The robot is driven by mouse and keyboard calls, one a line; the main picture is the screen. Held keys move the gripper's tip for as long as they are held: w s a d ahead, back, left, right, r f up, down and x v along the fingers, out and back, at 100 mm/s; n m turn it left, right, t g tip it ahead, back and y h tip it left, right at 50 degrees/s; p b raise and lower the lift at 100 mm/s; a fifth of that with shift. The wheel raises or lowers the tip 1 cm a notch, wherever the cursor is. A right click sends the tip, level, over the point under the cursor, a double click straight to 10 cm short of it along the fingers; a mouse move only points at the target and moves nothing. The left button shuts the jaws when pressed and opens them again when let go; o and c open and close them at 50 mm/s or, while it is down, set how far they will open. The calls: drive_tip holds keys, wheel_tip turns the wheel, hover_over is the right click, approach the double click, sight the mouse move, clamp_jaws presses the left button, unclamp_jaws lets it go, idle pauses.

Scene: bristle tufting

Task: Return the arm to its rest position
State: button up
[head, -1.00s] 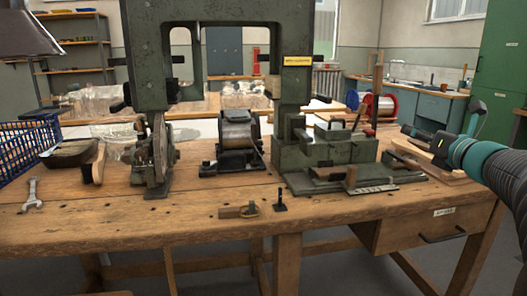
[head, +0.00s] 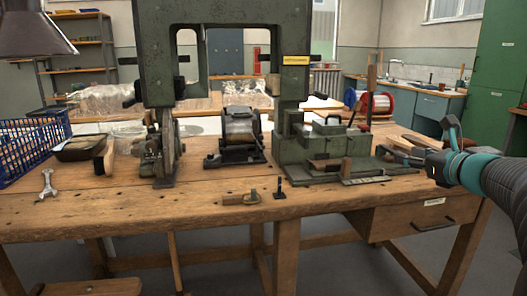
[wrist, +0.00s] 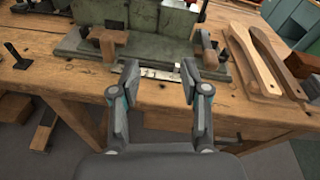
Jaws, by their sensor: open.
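My arm (head: 500,180) reaches in from the right edge of the head view, at the right end of the workbench. My gripper (head: 400,156) points left toward the green machine's base (head: 330,160). In the wrist view my gripper (wrist: 158,80) is open, with nothing between its fingers. Its fingertips show in front of the bench's front edge and a metal scale strip (wrist: 160,73) on the machine base. I cannot tell whether the fingers touch anything, but no contact shows.
Wooden brush blanks (wrist: 250,65) lie right of the machine base. Floor is open at the bench's right front.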

drive_tip(key=s+a+f+n+g, duration=0.9)
drive_tip(key=s+f+n, duration=0.4)
drive_tip(key=f+n, duration=0.35)
drive_tip(key=s+a+f+n+h, duration=0.1)
drive_tip(key=s+a+n+h, duration=0.1)
drive_tip(key=s+a+n, duration=0.3)
drive_tip(key=s+a+f+n+g+h, duration=0.1)
drive_tip(key=s+a+f+n, duration=0.1)
drive_tip(key=s+a+n, duration=0.4)
drive_tip(key=s+n, duration=0.3)
drive_tip(key=s, duration=0.2)
drive_tip(key=shift+s+h, duration=0.4)
drive_tip(key=shift+a+n, duration=0.1)
drive_tip(key=shift+n, duration=0.15)
